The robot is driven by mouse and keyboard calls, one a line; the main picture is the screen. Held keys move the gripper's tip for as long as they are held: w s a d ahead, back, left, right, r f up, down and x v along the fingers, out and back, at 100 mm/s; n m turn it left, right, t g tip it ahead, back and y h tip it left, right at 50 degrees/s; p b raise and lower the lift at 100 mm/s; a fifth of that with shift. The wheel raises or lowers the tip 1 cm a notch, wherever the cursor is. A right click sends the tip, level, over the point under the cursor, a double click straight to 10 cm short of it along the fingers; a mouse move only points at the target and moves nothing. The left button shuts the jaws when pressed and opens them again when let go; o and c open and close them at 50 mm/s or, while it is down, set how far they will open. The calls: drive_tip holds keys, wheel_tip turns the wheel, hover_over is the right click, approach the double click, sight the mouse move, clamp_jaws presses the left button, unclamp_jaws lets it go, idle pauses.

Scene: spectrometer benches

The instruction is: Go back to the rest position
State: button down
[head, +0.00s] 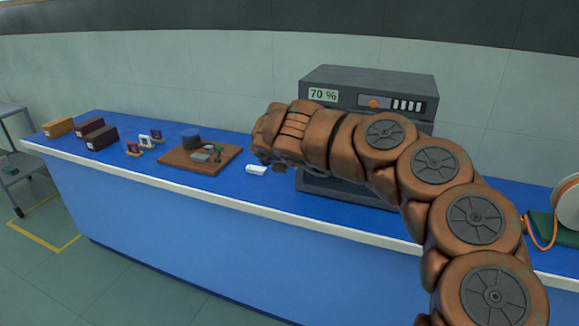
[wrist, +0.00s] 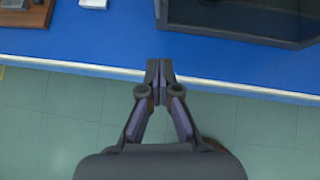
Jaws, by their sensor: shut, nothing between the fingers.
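My gripper (wrist: 160,70) is shut and empty in the wrist view, its fingertips together over the front edge of the blue bench (wrist: 90,45). In the head view my arm reaches in from the lower right across the bench (head: 180,225). The gripper end there is mostly hidden behind my wrist, close to a small white object (head: 256,169) on the bench top. The white object also shows at the top of the wrist view (wrist: 94,3), apart from the fingers.
A dark grey instrument (head: 350,80) with a "70 %" display stands behind my arm. A wooden board (head: 178,160) with small tools lies left of the gripper. Several boxes (head: 102,138) stand far left. A spool (head: 567,205) on a green base is at right. Floor is clear in front.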

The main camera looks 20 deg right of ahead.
drive_tip(key=a+r+n+t+y, duration=0.35)
drive_tip(key=a+r+n, duration=0.2)
drive_tip(key=r, duration=0.55)
drive_tip(key=a+r+n+t+y, duration=0.2)
drive_tip(key=a+r+n+t, duration=0.3)
drive_tip(key=r, duration=0.5)
drive_tip(key=s+a+r+n+g+y, duration=0.25)
drive_tip(key=s+a+n+y, duration=0.65)
drive_tip(key=n, duration=0.6)
drive_tip(key=s+a+f+n+g+h, duration=0.25)
drive_tip(key=s+f+n+g, duration=0.7)
drive_tip(key=s+f, duration=0.7)
drive_tip(key=s+d+f+n+g+h, duration=0.3)
drive_tip(key=s+d+f, duration=0.4)
drive_tip(key=s+d, duration=0.2)
drive_tip(key=s+d+f+n+g+h, duration=0.3)
drive_tip(key=s+d+f, duration=0.5)
drive_tip(key=s, duration=0.6)
drive_tip(key=shift+d+f+n+g+h+p, duration=0.35)
drive_tip(key=shift+d+h, duration=0.35)
drive_tip(key=shift+d, duration=0.4)
drive_tip(key=shift+r, duration=0.1)
